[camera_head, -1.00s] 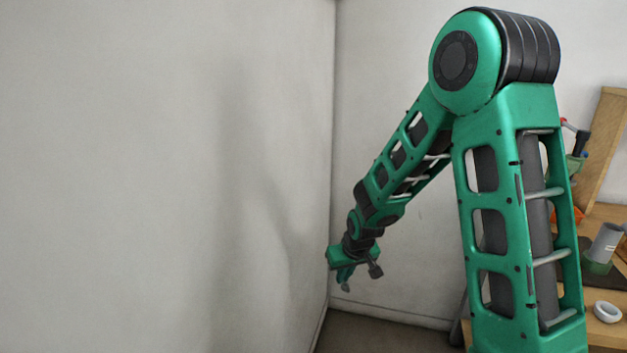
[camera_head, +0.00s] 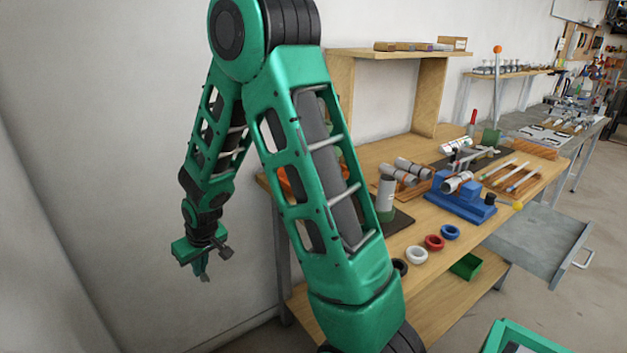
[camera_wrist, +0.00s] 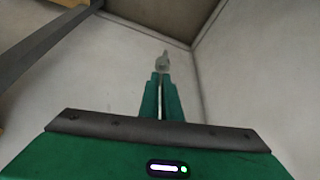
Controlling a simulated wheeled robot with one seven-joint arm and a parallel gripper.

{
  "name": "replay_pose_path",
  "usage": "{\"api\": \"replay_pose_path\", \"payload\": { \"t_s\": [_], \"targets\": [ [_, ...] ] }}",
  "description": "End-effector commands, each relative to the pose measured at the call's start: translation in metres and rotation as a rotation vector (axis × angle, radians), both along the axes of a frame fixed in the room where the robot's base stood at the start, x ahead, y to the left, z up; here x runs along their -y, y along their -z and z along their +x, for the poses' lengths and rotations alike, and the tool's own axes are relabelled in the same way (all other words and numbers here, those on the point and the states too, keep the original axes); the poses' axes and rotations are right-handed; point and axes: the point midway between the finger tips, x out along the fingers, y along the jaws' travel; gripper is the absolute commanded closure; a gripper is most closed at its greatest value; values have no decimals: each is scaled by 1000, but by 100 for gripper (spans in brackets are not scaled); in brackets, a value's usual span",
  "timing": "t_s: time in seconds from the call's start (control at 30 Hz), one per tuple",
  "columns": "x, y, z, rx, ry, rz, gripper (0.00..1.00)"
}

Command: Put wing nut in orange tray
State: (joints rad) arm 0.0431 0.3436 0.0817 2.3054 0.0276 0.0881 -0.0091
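My gripper (camera_head: 203,276) hangs at the left of the head view, in front of the white wall and away from the bench. In the wrist view its green fingers (camera_wrist: 162,80) are close together, with a small grey piece at their tips that looks like the wing nut (camera_wrist: 163,61); its shape is hard to make out. An orange thing, probably the orange tray (camera_head: 284,180), shows in part at the bench's left end, mostly hidden behind my arm.
The wooden bench (camera_head: 455,225) holds grey cylinders, a blue fixture (camera_head: 462,199), rods, and white, red and blue rings. A green bin (camera_head: 466,266) sits below. A grey drawer (camera_head: 540,240) stands open at right. A wooden shelf (camera_head: 425,95) rises behind.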

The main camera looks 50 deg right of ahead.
Motion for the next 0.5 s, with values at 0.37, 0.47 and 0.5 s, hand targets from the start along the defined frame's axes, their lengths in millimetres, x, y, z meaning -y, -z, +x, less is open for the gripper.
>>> {"api": "replay_pose_path", "payload": {
  "t_s": [0.37,0.47,0.5],
  "targets": [
    [33,-6,8,2,49,0,100],
    [58,-20,25,5,92,-1,100],
    [72,-28,34,6,116,-1,100]
  ]
}}
